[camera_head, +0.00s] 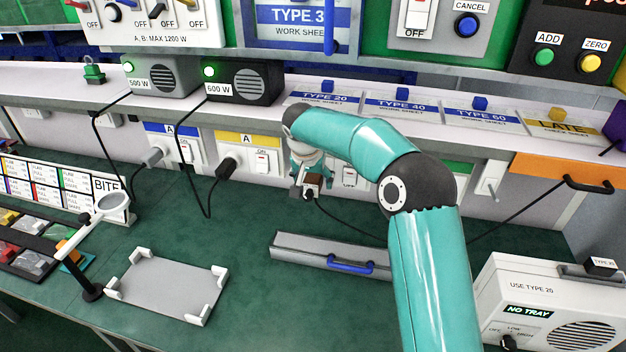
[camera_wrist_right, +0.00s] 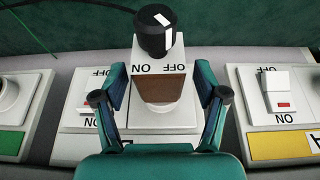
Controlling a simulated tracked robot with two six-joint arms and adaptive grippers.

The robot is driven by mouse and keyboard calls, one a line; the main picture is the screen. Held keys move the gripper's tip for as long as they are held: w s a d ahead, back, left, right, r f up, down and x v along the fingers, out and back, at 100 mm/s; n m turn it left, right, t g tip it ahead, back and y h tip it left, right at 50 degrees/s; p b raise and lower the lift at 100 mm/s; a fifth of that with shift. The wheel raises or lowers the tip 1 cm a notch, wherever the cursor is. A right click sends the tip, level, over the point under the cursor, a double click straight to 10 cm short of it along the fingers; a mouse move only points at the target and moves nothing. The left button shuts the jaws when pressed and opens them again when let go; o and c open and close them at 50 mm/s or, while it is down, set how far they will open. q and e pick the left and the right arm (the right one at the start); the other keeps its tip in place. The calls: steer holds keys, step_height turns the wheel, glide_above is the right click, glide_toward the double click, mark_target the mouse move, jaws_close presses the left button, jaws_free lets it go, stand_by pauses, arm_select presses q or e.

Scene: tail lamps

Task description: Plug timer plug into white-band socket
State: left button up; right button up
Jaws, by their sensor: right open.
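The timer plug (camera_wrist_right: 160,86) has a brown block, a white face marked ON and OFF, and a black knob-like part with a white stripe. In the head view it shows small under my right gripper (camera_head: 306,180). The white-band socket (camera_wrist_right: 84,108) lies behind it in the wrist view, its band mostly hidden. The plug stands out in front of that socket; I cannot tell how deeply it is seated. My right gripper (camera_wrist_right: 160,100) is open, its fingers on either side of the brown block with small gaps. My left gripper is out of view.
The yellow-band socket (camera_head: 234,139) and blue-band socket (camera_head: 172,130) hold black and grey plugs. A black cable runs behind my right arm. A white heater (camera_head: 540,285) stands at right.

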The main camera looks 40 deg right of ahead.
steer(key=v, duration=1.1)
steer(key=shift+a+r, duration=0.2)
steer(key=shift+r, duration=0.15)
